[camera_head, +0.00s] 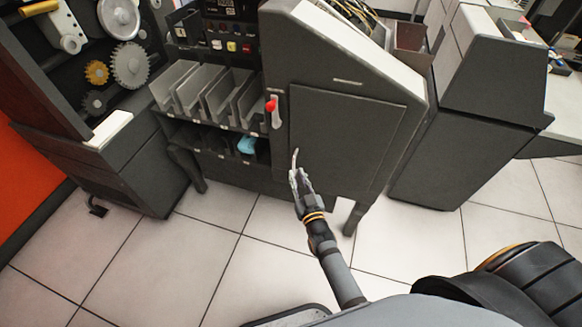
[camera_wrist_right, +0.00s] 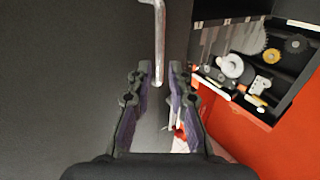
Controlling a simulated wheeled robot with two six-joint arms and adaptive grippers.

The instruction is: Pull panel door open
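The dark grey panel door (camera_head: 345,140) is on the sloped-top machine and looks closed, flush with its frame. Its thin metal handle (camera_head: 295,157) stands near the door's left edge. My right gripper (camera_head: 297,176) is at the lower part of the handle. In the right wrist view, the silver handle (camera_wrist_right: 159,35) comes down from the top, and its lower end shows between the two fingertips of the open right gripper (camera_wrist_right: 162,72). Gaps show on both sides of the handle; whether the fingers reach past it in depth is unclear. My left gripper is not in view.
A red-tipped lever (camera_head: 272,110) is left of the door. Card slots (camera_head: 215,92) and a gear cabinet (camera_head: 120,60) stand further left. A machine leg (camera_head: 354,218) is below. Another grey cabinet (camera_head: 440,160) is right. The tiled floor (camera_head: 215,270) in front is clear.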

